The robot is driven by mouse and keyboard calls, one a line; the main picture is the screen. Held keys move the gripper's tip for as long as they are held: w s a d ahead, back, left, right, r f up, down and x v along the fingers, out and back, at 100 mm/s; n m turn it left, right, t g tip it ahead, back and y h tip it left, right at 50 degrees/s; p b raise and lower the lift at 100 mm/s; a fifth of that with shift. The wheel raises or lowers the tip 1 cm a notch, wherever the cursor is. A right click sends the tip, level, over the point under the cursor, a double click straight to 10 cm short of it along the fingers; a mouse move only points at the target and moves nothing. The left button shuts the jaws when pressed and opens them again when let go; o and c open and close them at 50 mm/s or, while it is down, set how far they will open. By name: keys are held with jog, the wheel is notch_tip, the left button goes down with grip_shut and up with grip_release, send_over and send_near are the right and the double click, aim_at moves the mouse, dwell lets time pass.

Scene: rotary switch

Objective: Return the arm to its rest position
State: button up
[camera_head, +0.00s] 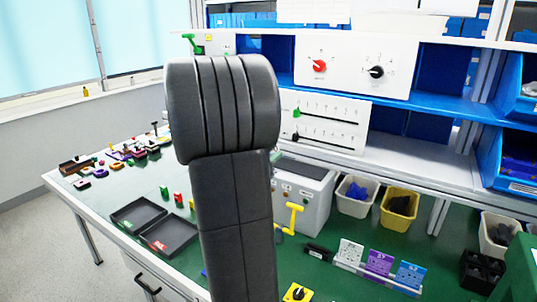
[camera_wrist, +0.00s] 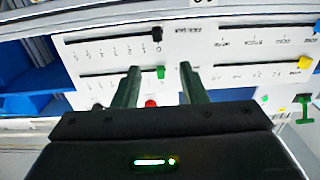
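My gripper (camera_wrist: 159,69) is open in the wrist view, its two dark fingers spread apart with nothing held between them. The fingers point toward a white slider panel (camera_wrist: 110,62), which appears upside down there. A green slider knob (camera_wrist: 160,72) shows between the fingertips; I cannot tell the distance to it. In the head view my dark arm fills the middle and hides the gripper. The rotary panel (camera_head: 345,78) with a red knob (camera_head: 319,66) and a black knob (camera_head: 376,71) stands on the upper shelf, right of my arm.
The slider panel (camera_head: 335,112) stands on the lower shelf. A grey control box (camera_head: 312,195) with a yellow handle sits on the green table behind my arm. Black trays (camera_head: 172,238) lie at left. Bins (camera_head: 400,205) and coloured card holders (camera_head: 380,265) stand at right.

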aim_at(294, 138)
jog(key=p+x, duration=0.2)
jog(key=x, duration=1.1)
jog(key=shift+w+d, duration=0.2)
jog(key=shift+d, duration=0.1)
jog(key=shift+w+d+f, duration=0.1)
jog(key=shift+d, duration=0.2)
